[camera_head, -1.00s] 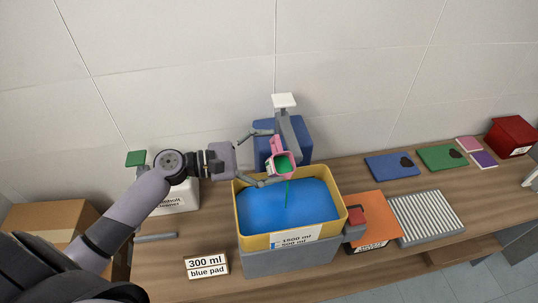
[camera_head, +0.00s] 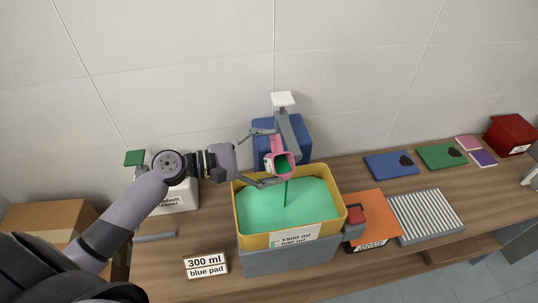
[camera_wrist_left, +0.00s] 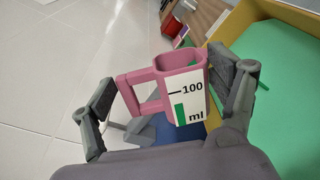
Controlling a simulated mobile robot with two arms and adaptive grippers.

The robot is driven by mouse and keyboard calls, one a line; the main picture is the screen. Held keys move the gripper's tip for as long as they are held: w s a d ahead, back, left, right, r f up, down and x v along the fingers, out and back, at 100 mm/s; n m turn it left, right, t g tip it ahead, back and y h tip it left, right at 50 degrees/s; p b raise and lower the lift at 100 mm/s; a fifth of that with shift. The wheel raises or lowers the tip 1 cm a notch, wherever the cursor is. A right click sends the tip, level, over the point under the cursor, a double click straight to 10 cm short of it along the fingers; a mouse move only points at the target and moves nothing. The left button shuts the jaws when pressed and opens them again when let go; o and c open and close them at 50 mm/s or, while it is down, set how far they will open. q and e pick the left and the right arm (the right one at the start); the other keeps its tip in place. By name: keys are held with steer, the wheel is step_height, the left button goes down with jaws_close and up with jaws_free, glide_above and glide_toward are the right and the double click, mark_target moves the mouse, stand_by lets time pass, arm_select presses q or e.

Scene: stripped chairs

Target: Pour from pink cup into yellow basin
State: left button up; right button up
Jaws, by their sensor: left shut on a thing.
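The pink cup (camera_head: 284,160) is held above the yellow basin (camera_head: 242,225), tilted, with green liquid at its mouth. A thin green stream falls from it into the basin. The basin holds green liquid (camera_head: 300,205); its label reads 1500 ml and 500 ml. My left gripper (camera_head: 262,158) is shut on the cup. In the left wrist view the cup (camera_wrist_left: 185,75) sits between the fingers of the left gripper (camera_wrist_left: 165,100), its handle to the left; its scale shows 100 ml and a green bar below that mark. My right gripper is not in view.
A blue container with a grey stand (camera_head: 298,130) is behind the basin. A sign (camera_head: 206,265) reads 300 ml blue pad. An orange pad (camera_head: 376,205), a ribbed grey tray (camera_head: 428,217) and a blue pad (camera_head: 390,165) lie to the right.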

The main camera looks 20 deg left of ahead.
arm_select(q)
steer(key=shift+s+d+m, duration=0.15)
steer(key=shift+s+m, duration=0.05)
steer(key=shift+m, duration=0.3)
steer(key=shift+s+d+f+m, duration=0.1)
steer(key=shift+s+d+m, duration=0.05)
steer(key=shift+m, duration=0.35)
steer(key=shift+b, duration=0.3)
steer(key=shift+s+d+f+m, duration=0.1)
steer(key=shift+s+d+m, duration=0.05)
steer(key=shift+m, duration=0.35)
steer(key=shift+s+d+f+m+y+b, duration=0.25)
steer(key=shift+m+y+b, duration=0.15)
steer(key=shift+m, duration=0.1)
